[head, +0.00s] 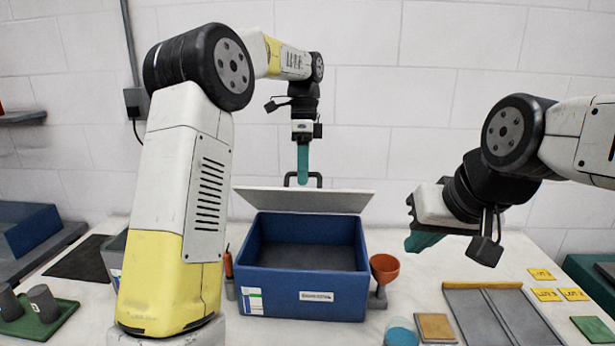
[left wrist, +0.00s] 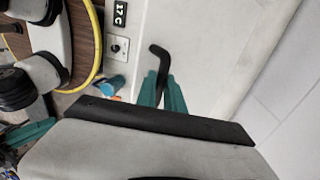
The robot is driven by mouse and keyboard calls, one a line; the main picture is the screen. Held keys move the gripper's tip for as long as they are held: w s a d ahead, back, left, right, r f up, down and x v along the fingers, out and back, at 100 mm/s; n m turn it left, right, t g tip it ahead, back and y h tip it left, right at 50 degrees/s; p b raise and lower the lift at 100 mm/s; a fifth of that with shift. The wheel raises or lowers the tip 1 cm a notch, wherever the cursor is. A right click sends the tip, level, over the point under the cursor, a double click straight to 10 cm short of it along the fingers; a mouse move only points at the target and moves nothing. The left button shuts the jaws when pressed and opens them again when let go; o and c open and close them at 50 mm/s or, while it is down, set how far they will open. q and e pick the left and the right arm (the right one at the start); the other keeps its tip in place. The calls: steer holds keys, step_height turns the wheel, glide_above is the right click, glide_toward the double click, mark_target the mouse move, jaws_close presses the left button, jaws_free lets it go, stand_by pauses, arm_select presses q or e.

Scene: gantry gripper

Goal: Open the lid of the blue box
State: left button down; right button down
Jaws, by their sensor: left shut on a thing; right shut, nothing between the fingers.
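The blue box (head: 302,283) stands on the table with its dark inside in view. Its pale grey lid (head: 300,199) is raised at the back of the box and tilted, clear of the opening. The dark lid handle (head: 318,178) stands at the lid's far edge. My left gripper (head: 303,180) points down from above, its teal fingers shut on the handle. In the left wrist view the dark handle (left wrist: 159,52) passes between the teal fingers (left wrist: 162,98). My right gripper (head: 422,240) is shut and empty, in the air right of the box.
An orange funnel (head: 384,268) in a holder stands close to the box's right side. A green tray (head: 40,320) with grey cylinders is at left. A wall stands behind.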

arm_select(q)
steer(key=shift+w+a+f, duration=0.1)
steer(key=shift+w+f, duration=0.1)
steer(key=shift+f, duration=0.1)
steer(key=c, duration=1.5)
jaws_free()
steer(key=shift+w, duration=0.1)
steer(key=shift+o, duration=0.2)
steer(key=shift+r, duration=0.1)
step_height(320, 180, up, 8)
steer(key=w, duration=0.1)
steer(key=shift+w, duration=0.15)
